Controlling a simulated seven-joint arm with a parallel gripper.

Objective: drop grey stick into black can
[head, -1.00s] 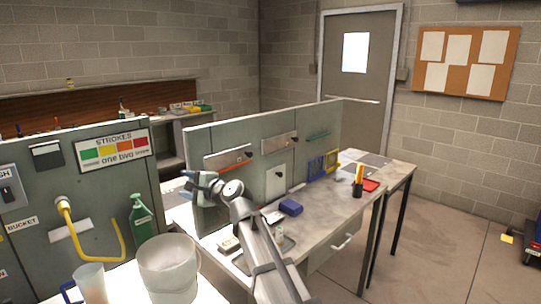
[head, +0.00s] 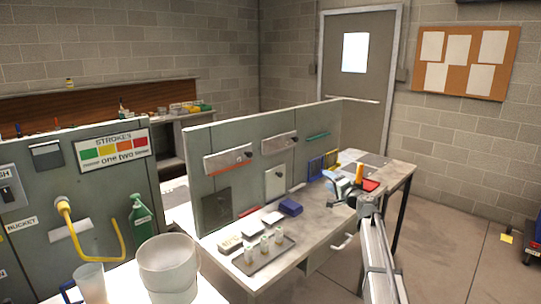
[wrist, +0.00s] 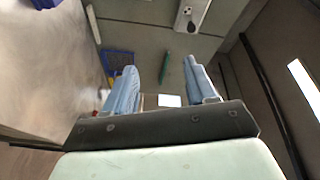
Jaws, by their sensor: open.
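My gripper (head: 345,187) is over the far right part of the workbench (head: 325,225), close to the can's place. In the wrist view its two blue-grey fingers (wrist: 160,68) are apart with nothing held between them. The black can is mostly hidden behind my gripper in the head view; an orange-yellow item (head: 359,173) stands up there. A thin pale grey stick (head: 298,187) lies on the bench near the panel's foot, left of my gripper; I cannot make it out in the wrist view.
A green-grey panel (head: 228,150) stands along the bench's back. Blue (head: 315,168) and yellow (head: 332,160) frames stand near its right end. A blue box (head: 290,207), a tray (head: 252,264) with small pale items, and a red item (head: 370,185) rest on the bench.

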